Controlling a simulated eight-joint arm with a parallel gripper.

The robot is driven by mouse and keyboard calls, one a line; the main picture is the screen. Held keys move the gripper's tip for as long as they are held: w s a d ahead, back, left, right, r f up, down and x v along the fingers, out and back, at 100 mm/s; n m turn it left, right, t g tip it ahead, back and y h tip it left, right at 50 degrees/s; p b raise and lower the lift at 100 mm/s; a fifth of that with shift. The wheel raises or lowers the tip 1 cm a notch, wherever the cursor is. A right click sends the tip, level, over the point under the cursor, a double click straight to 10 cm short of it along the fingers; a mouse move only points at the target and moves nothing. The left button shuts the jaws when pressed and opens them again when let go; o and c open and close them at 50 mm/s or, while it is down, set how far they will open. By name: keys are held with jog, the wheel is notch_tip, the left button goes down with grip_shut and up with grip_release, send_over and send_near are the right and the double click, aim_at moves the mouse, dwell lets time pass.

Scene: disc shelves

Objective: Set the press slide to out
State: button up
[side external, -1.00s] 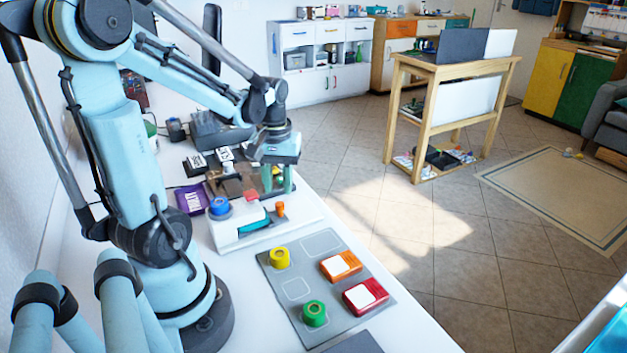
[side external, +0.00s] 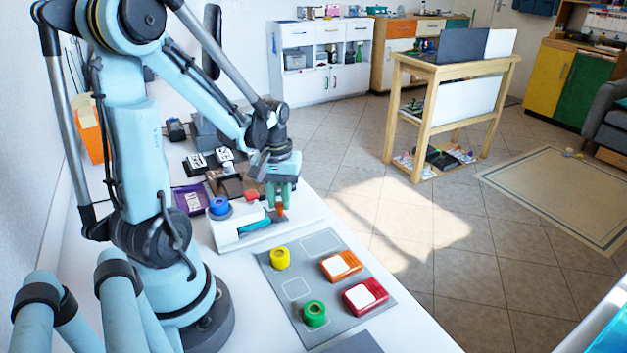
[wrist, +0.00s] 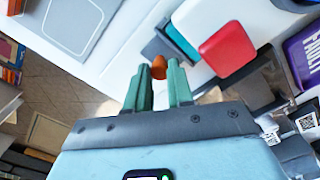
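The press is a white block (side external: 295,222) on the table with a teal slide strip (side external: 253,223) in its front. An orange knob (side external: 281,210) stands at the strip's right end. In the wrist view the teal strip (wrist: 180,42) and the orange knob (wrist: 158,67) show just beyond my fingertips. My gripper (side external: 281,196) points down above the knob, with green fingers. In the wrist view my gripper (wrist: 158,72) has its fingers apart, with the knob in line with the gap. Whether they touch it is not clear.
A purple box (side external: 188,200) lies behind.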

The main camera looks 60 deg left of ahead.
jog(key=shift+w, duration=0.1)
grip_shut()
jog(key=w, duration=0.8)
jog(key=shift+o, duration=2.3)
grip_release()
jog(key=shift+o, duration=0.4)
jog(key=shift+s, duration=0.1)
jog(key=shift+r, duration=0.1)
jog(key=shift+r, duration=0.2)
notch_tip(320, 180, up, 12)
jog(key=shift+f, duration=0.25)
